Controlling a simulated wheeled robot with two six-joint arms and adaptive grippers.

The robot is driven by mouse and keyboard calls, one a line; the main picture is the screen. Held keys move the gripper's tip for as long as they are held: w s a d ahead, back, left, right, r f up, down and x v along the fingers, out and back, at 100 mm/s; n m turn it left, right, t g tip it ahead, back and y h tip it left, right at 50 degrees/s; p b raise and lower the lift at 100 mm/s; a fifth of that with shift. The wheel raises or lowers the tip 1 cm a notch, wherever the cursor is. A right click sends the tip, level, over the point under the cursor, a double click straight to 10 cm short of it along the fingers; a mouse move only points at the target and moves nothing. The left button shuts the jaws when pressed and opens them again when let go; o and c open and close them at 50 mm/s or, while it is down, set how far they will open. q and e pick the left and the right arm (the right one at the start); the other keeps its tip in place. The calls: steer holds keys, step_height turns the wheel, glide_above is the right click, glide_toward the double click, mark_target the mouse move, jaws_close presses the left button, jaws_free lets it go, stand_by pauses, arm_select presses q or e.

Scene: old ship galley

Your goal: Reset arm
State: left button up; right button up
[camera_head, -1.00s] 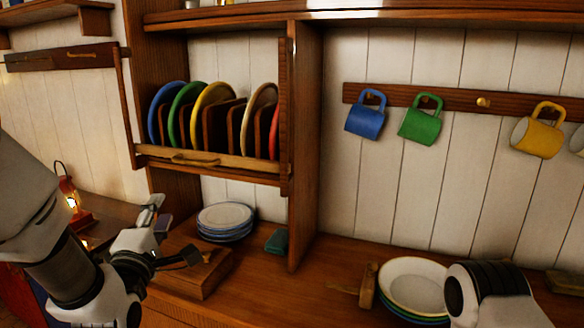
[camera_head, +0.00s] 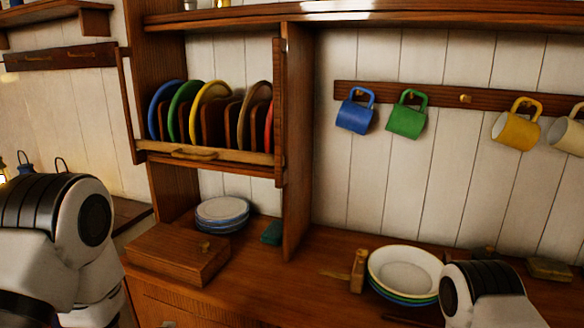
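My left arm stands at the lower left of the head view, folded so that only its white and black links show. Its gripper is out of the frame. My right arm shows as a white and black link at the lower right, in front of the bowls. Its gripper is also out of the frame.
A plate rack (camera_head: 205,157) holds several colored plates. Below it are stacked plates (camera_head: 222,209), a wooden box (camera_head: 178,254) and a teal item (camera_head: 272,233). Stacked bowls (camera_head: 404,270) stand on the counter (camera_head: 300,285). Blue (camera_head: 354,117), green (camera_head: 406,121) and yellow (camera_head: 515,130) mugs hang on pegs.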

arm_select(q)
steer(key=s+f+m+g, duration=0.2)
steer(key=s+f, duration=0.3)
steer(key=f, duration=0.2)
steer(key=s+f+m+g, duration=0.1)
steer(key=s+f+g, duration=0.25)
steer(key=f, duration=0.35)
steer(key=s+f+m+g, duration=0.4)
steer(key=s+m, duration=0.3)
steer(key=s, duration=0.3)
steer(key=s+f+m+g+h, duration=0.1)
steer(key=s+f+m+g, duration=0.3)
steer(key=s+m, duration=0.4)
steer(key=s, duration=0.3)
steer(key=shift+d+f, duration=0.35)
steer(key=shift+d, duration=0.05)
steer(key=shift+w, duration=0.1)
